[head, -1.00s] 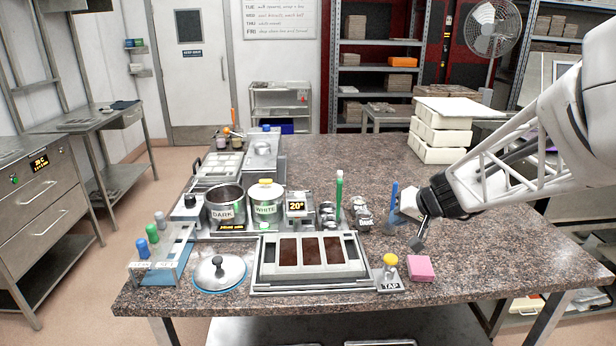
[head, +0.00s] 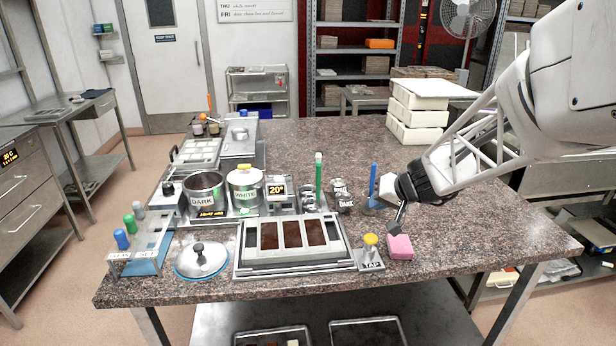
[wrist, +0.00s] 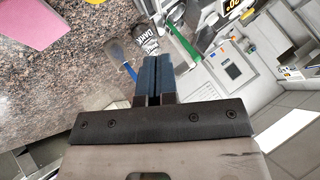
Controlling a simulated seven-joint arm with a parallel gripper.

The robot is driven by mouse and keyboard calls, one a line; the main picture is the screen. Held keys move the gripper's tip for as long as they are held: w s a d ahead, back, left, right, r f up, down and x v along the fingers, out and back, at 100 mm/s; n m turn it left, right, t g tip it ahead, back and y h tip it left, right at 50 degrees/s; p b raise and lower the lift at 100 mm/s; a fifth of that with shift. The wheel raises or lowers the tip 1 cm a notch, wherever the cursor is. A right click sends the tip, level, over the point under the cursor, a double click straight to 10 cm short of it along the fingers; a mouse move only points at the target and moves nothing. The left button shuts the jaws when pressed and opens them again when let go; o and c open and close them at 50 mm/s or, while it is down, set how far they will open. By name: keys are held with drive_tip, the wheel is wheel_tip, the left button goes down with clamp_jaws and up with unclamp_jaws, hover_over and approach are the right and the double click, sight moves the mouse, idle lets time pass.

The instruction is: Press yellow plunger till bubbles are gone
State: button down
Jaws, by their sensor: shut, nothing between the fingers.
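The yellow plunger (head: 371,240) stands upright on a small metal base labelled TAP, at the right end of the mould tray. The mould (head: 250,234) holds dark brown filling in its three cavities; bubbles are too small to make out. My gripper (head: 398,226) is above and to the right of the plunger, apart from it, close over the pink block. In the wrist view my gripper (wrist: 153,78) has its two dark fingers together with nothing between them.
A pink block (head: 400,247) lies just right of the plunger; it also shows in the wrist view (wrist: 32,22). A blue upright tool (head: 373,185) and a green one (head: 318,180) stand behind. The DARK pot (head: 204,196) and WHITE pot (head: 244,190) are at left.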

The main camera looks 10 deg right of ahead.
sight(373, 237)
drive_tip(key=shift+f, duration=3.5)
drive_tip(key=shift+f, duration=1.35)
idle(1.2)
drive_tip(key=shift+r, duration=1.35)
drive_tip(key=shift+r, duration=0.1)
drive_tip(key=shift+r, duration=2.4)
